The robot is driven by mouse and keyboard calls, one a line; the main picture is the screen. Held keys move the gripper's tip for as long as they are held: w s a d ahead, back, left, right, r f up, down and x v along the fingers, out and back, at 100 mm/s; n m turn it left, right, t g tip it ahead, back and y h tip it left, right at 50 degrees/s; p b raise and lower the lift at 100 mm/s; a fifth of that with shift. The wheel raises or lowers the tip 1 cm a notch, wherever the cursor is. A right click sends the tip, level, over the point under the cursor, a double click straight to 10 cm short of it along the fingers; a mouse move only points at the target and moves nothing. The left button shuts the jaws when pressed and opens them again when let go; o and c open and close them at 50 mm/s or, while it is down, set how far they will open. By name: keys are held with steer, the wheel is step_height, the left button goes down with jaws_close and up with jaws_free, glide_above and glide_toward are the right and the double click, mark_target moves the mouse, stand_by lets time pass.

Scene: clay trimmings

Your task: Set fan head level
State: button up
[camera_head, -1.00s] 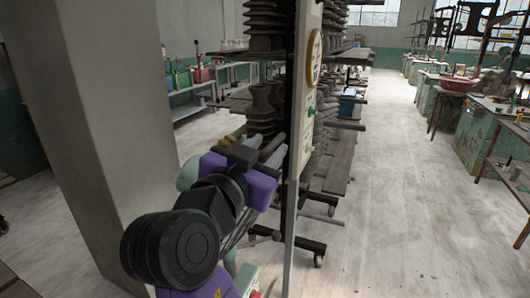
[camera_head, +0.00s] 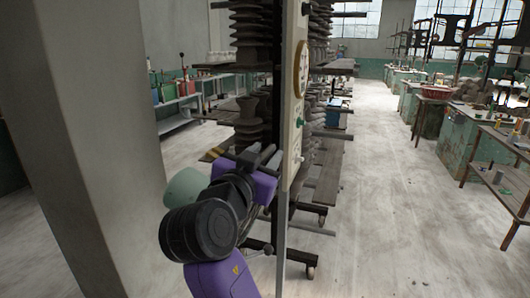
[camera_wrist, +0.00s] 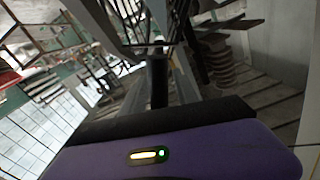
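I cannot make out a fan head for sure. A pale green rounded thing (camera_head: 185,187) shows behind my arm at the lower left in the head view, mostly hidden by my dark wrist joints; I cannot tell if it is part of a fan. My gripper (camera_head: 266,153) is raised in front of the rack, beside the edge of a tall panel. In the wrist view my gripper (camera_wrist: 158,80) shows as one narrow dark post in the middle, its fingers looking closed together with nothing visible between them. Dark thin bars (camera_wrist: 130,22) show beyond its tip.
A tall narrow panel (camera_head: 297,110) with a yellow-rimmed dial stands close to my gripper. Behind it a wheeled rack (camera_head: 330,170) bears grey clay ware. A thick pillar (camera_head: 95,130) stands at the left. Workbenches (camera_head: 460,145) line the right.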

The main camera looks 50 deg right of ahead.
steer(key=shift+d, duration=0.1)
jaws_close()
steer(key=shift+f, duration=0.15)
stand_by(1.3)
